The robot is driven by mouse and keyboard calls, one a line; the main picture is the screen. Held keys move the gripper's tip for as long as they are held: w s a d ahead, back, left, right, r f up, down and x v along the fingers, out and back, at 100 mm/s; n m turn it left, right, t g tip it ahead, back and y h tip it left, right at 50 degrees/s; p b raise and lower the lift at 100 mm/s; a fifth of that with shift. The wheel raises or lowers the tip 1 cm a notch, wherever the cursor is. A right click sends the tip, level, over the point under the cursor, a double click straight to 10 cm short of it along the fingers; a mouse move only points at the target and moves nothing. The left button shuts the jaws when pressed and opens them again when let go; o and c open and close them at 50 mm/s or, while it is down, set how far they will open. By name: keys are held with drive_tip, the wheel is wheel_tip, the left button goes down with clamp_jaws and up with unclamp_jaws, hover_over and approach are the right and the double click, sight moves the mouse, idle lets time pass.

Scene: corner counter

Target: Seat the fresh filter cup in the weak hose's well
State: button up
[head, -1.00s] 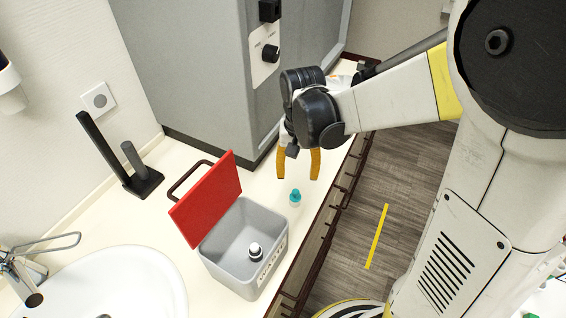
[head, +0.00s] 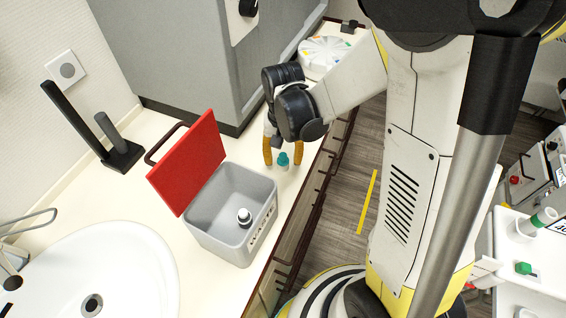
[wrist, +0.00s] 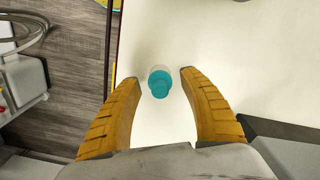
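A small clear cup with a teal top (head: 283,160) stands upright on the cream counter, right of the grey box. My gripper (head: 282,164) is open above the counter, its two yellow fingers on either side of this cup. In the wrist view the cup (wrist: 159,83) sits between the fingertips (wrist: 160,75), with a gap on both sides. A white cup with a dark band (head: 244,217) stands inside the open box. I cannot tell which cup is the fresh one. I cannot make out the weak hose or its well.
The grey box (head: 216,244) has its red lid (head: 187,163) raised. A sink (head: 135,255) and a black stand (head: 122,157) are to the left. A grey cabinet (head: 185,50) rises behind. A white round unit (head: 325,57) sits farther back. A white equipment cart (head: 505,245) stands at right.

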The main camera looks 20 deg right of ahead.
drive_tip(key=c, duration=0.9)
drive_tip(key=shift+r, duration=0.1)
